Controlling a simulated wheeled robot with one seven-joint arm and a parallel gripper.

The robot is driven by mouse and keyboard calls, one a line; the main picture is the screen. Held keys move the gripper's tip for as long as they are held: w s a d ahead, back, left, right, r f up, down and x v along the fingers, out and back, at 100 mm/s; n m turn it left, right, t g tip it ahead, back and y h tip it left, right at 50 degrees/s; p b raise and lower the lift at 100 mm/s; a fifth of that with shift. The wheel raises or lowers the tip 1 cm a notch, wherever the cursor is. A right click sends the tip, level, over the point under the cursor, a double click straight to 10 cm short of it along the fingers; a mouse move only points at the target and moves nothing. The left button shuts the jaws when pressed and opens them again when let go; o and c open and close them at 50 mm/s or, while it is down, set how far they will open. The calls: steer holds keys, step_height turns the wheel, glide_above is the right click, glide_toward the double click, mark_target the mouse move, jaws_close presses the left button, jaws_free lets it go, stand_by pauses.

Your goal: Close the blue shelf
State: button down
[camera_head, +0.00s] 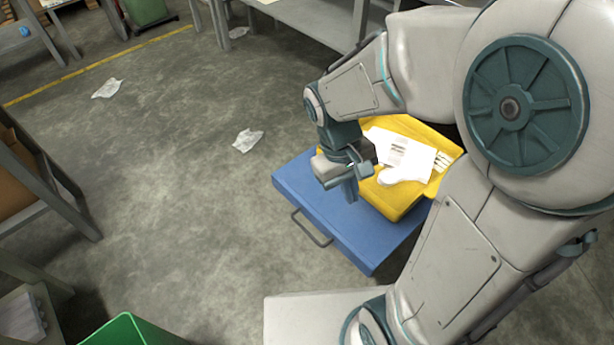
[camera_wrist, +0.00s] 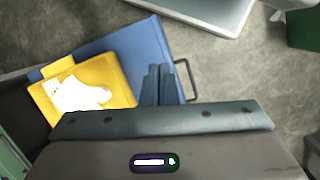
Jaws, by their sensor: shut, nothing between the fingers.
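The blue shelf (camera_head: 300,187) is a flat blue drawer front or board with a dark handle (camera_head: 312,228) on its outer edge, standing out over the floor. A yellow bin (camera_head: 395,208) with a white glove (camera_head: 408,168) and papers sits on it. My gripper (camera_head: 350,192) is shut and empty, above the blue surface beside the bin's left side. In the wrist view the blue shelf (camera_wrist: 138,45) shows behind my closed fingers (camera_wrist: 157,75), and its handle (camera_wrist: 186,80) is just to their right. Whether the fingers touch the shelf cannot be told.
Crumpled white papers (camera_head: 247,139) lie on the grey floor. A metal table (camera_head: 320,40) stands at the back, a rack (camera_head: 45,185) at the left and a green bin (camera_head: 128,330) at the lower left. The floor in front of the handle is clear.

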steer(key=w+a+f+n+h, duration=0.3)
steer(key=a+f+n+h, duration=0.65)
steer(key=f, duration=0.35)
steer(key=n+t+h, duration=0.2)
steer(key=n+t, duration=1)
steer(key=t, duration=0.1)
glide_toward(318, 220)
steer(key=b+x, duration=0.4)
steer(key=x, duration=0.2)
steer(key=shift+f, duration=0.2)
steer(key=shift+w+d+r+b, duration=0.1)
steer(key=shift+w+d+b, duration=0.15)
steer(key=shift+w+b, duration=0.05)
